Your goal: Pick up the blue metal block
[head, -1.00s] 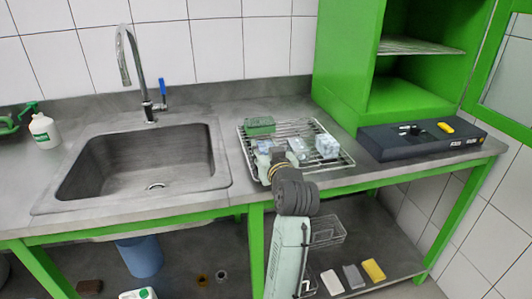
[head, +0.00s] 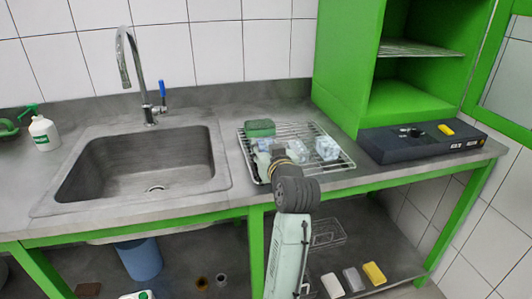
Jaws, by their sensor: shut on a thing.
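Pale blue blocks sit at the wire rack (head: 342,167) on the counter: one stands at its right (head: 327,148), and a smaller bluish piece (head: 296,150) is near the middle. My gripper (head: 268,147) is over the rack's left-middle part, with my dark wrist in front of it. It is shut on a block, which I take to be the blue metal block. The fingers and the held block are small and partly hidden, so I cannot tell whether that block touches the rack.
A green sponge (head: 260,128) lies at the rack's back left. The sink (head: 145,165) with its tap (head: 137,75) is to the left. A dark box (head: 420,142) with a yellow piece (head: 446,130) is to the right, beside the green cabinet (head: 340,60). Several small blocks lie on the lower shelf.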

